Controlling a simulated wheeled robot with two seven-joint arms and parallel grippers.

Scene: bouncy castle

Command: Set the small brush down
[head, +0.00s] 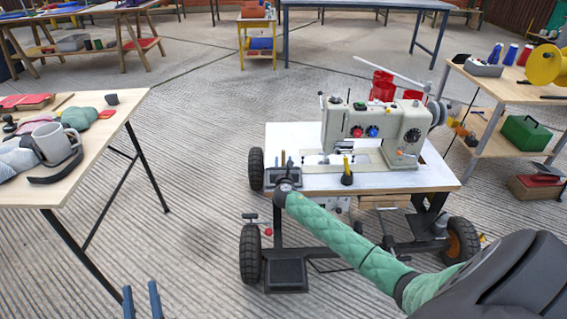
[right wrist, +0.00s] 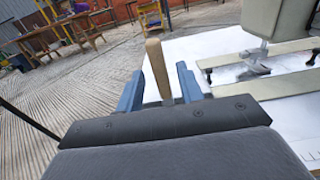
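A light wooden handle (right wrist: 157,68), seemingly the small brush, stands slightly tilted between the blue fingers of my right gripper (right wrist: 158,90) in the right wrist view. The fingers are apart, with gaps visible beside the handle. The brush's lower end is hidden behind the gripper body. In the head view, my right gripper (head: 286,162) is at the left front of the white sewing table (head: 310,180); the brush is too small to make out clearly there. My left gripper (head: 141,302) is at the bottom left, its two fingers apart and empty, over the floor.
A sewing machine (head: 375,128) stands on the white table, with a yellow-topped item in a black holder (head: 347,179) at the front edge. A wooden table (head: 95,150) with a mug (head: 56,143) is at left. Bare floor lies between the tables.

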